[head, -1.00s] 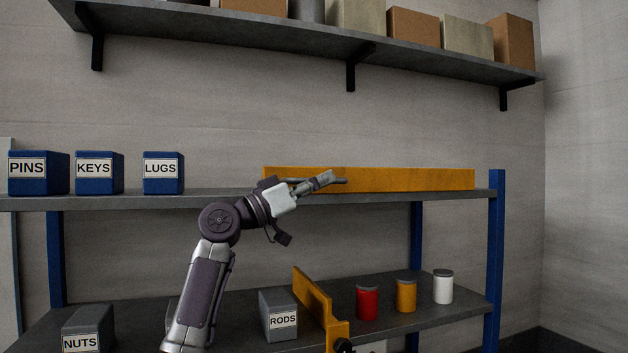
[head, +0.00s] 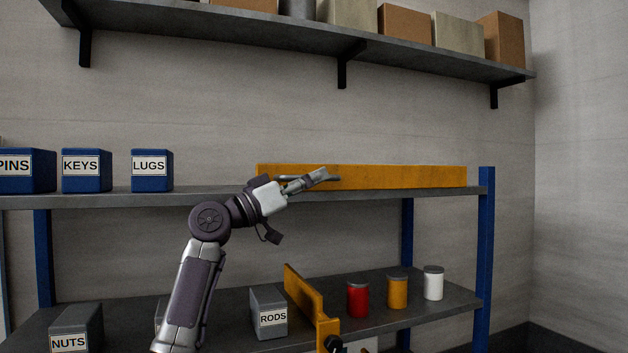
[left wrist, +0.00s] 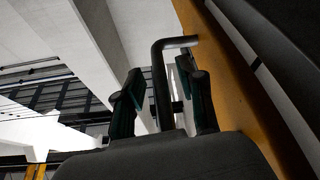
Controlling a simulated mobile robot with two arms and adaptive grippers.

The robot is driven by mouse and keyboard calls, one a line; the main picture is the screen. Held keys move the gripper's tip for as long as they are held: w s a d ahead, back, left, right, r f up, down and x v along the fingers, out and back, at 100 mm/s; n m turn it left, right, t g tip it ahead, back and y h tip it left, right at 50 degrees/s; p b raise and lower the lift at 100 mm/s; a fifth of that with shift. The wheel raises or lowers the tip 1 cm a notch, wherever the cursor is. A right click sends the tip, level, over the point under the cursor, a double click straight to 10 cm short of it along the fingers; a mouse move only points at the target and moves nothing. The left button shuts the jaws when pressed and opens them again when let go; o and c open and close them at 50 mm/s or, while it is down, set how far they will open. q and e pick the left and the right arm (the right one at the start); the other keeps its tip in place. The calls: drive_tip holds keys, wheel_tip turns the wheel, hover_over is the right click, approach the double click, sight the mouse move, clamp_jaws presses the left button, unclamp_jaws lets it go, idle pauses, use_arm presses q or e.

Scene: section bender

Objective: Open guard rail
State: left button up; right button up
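The guard rail appears as a long orange-yellow bar (head: 400,177) along the front of the upper shelf. My left gripper (head: 318,177) is at its left part, in front of its face. In the left wrist view the orange bar (left wrist: 236,90) runs diagonally at the right. A dark bent handle (left wrist: 160,85) projects from it. The left gripper's two fingers (left wrist: 163,98) stand on either side of the handle, with visible gaps. The handle's lower end is hidden behind the gripper body. My right gripper is not in view.
Blue bins, such as LUGS (head: 152,170), stand on the upper shelf at left. The lower shelf holds a grey RODS bin (head: 269,312), a yellow upright plate (head: 305,300) and red, orange and white jars (head: 358,299). A higher shelf (head: 300,30) carries boxes.

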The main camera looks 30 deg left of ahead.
use_arm(q)
drive_tip(key=v, duration=1.1)
drive_tip(key=shift+s+a, duration=0.15)
drive_tip(key=shift+s, duration=0.05)
drive_tip(key=shift+f, duration=0.1)
